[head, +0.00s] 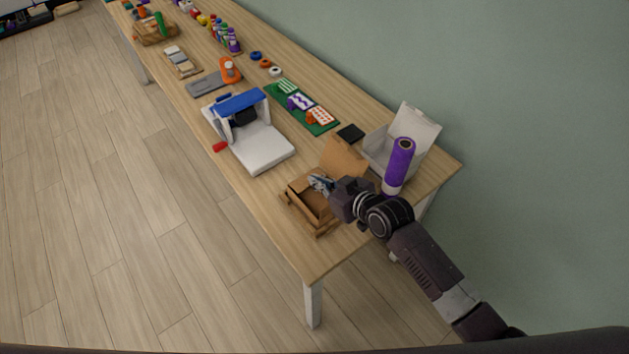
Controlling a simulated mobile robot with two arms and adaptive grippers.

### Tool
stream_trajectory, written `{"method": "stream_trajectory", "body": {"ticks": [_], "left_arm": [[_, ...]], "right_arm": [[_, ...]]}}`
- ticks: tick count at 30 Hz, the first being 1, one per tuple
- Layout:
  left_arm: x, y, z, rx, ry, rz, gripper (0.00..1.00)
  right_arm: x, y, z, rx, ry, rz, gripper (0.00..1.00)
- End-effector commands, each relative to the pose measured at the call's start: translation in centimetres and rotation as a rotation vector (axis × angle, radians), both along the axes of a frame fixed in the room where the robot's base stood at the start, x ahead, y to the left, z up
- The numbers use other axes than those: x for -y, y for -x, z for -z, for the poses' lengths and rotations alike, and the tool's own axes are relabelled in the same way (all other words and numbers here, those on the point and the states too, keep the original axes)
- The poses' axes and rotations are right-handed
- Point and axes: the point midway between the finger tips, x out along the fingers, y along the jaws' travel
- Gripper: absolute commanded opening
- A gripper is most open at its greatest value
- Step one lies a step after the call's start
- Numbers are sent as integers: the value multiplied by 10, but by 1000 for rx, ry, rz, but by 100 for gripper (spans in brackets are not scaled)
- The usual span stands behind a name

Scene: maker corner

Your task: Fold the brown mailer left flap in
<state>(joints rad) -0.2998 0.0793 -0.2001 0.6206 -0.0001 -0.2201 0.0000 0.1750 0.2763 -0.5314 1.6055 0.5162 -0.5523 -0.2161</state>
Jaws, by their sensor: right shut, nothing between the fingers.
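The brown mailer (318,211) is an open cardboard box near the front right end of the table. Its lid (343,158) stands up at the back. A flap (287,199) sticks outward along its left side, and another edge shows at the front. My right gripper (315,182) is shut and empty, with its fingertips over the back part of the box, by the lid. The gripper and wrist hide the box's right back corner. I cannot tell whether the fingertips touch the cardboard. My left gripper is not in view.
A white open box (377,152) and a purple roll (399,162) stand close behind my right wrist. A white machine with a blue top (263,146) is left of the mailer. The wooden table (316,257) is bare in front of the mailer.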

Motion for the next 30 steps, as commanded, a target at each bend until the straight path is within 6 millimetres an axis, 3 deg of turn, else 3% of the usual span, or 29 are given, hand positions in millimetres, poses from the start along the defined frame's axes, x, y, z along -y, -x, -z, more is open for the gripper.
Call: {"method": "stream_trajectory", "body": {"ticks": [14, 30], "left_arm": [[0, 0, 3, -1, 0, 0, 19], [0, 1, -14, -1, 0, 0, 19]], "right_arm": [[3, 4, 7, 12, -9, 0, 0], [3, 4, -10, 11, -8, 0, 0]]}}
